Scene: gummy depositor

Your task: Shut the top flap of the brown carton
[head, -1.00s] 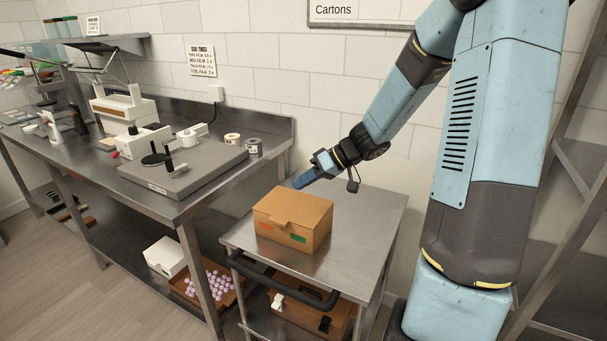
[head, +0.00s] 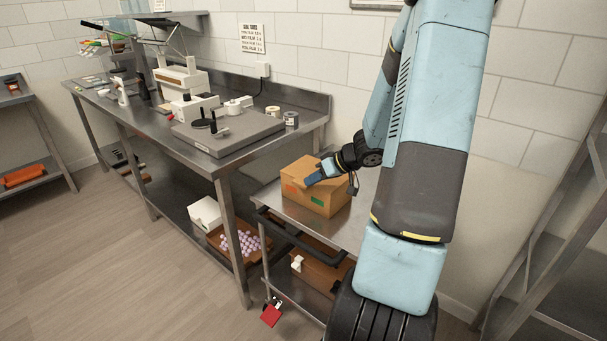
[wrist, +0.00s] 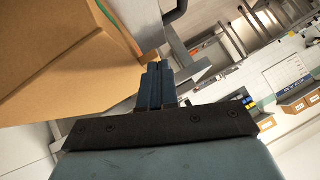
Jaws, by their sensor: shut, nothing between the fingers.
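The brown carton (head: 303,200) stands on the steel cart in the head view, with an orange and a green label on its front. Its top flap (head: 299,166) looks down, lying about flat over the box; my gripper hides the right part of it. My gripper (head: 309,181) is shut and empty, its blue fingers over the front part of the carton's top. In the wrist view, the shut fingertips (wrist: 154,67) are close beside an edge of the carton (wrist: 60,65), which fills the upper left. I cannot tell whether they touch it.
The steel cart (head: 283,206) has a black handle at its front and a box on its lower shelf. A long steel bench (head: 215,163) with machines stands to the left. A metal rack (head: 545,255) is at the right. Floor is clear at front left.

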